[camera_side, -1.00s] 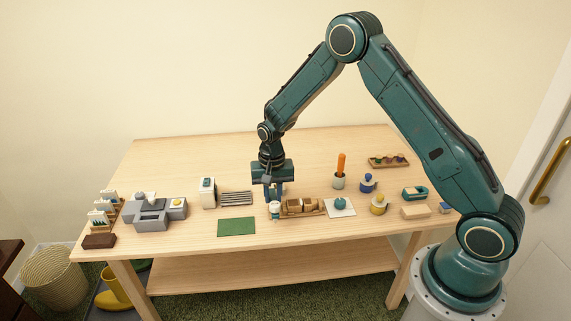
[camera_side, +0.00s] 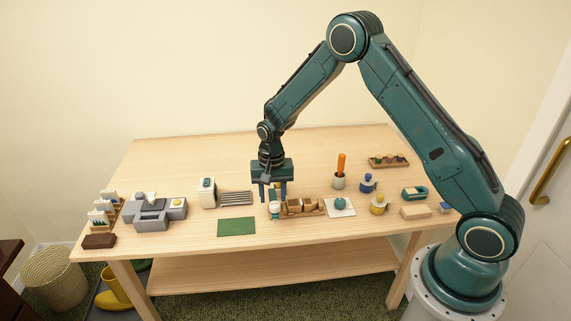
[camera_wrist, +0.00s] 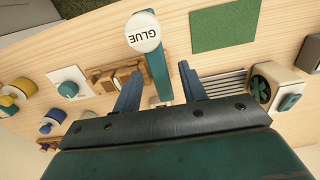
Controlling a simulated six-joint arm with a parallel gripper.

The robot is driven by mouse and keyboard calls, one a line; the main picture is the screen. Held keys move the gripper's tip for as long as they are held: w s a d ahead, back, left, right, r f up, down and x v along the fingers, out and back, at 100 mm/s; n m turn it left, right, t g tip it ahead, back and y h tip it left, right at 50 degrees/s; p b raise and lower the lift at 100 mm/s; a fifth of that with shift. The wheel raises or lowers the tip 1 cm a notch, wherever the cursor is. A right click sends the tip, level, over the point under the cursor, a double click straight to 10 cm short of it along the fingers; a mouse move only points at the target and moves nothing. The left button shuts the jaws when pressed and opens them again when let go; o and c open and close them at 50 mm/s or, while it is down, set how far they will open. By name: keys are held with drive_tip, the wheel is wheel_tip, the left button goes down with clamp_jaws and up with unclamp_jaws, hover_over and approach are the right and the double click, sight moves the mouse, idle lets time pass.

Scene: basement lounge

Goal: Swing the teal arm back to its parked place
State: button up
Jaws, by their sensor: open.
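The teal arm is my own arm; its links rise from the base at the right and bend down over the table. My gripper (camera_side: 274,197) hangs pointing down over the middle of the wooden table. It also shows in the wrist view (camera_wrist: 158,82), with its two blue fingers spread apart.
A wooden tray (camera_side: 321,209) with blocks stands right of the bottle, then a white square (camera_side: 331,211) with a teal item. A slatted rack (camera_side: 237,198) and green mat (camera_side: 236,227) lie left. An orange-handled tool (camera_side: 341,163) stands upright.

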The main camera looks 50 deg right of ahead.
sight(273, 199)
wheel_tip(273, 199, up, 14)
drive_tip(key=shift+f, duration=0.15)
idle(0.5)
idle(0.3)
drive_tip(key=s+a+r+n+t, duration=0.3)
drive_tip(key=s+r+n, duration=0.1)
drive_tip(key=s+r, duration=1.05)
drive_tip(key=s+a+r+n+t, duration=0.1)
drive_tip(key=s+n, duration=0.4)
drive_tip(key=s, duration=1.1)
drive_tip(key=shift+r+t, duration=0.15)
drive_tip(key=shift+t, duration=0.65)
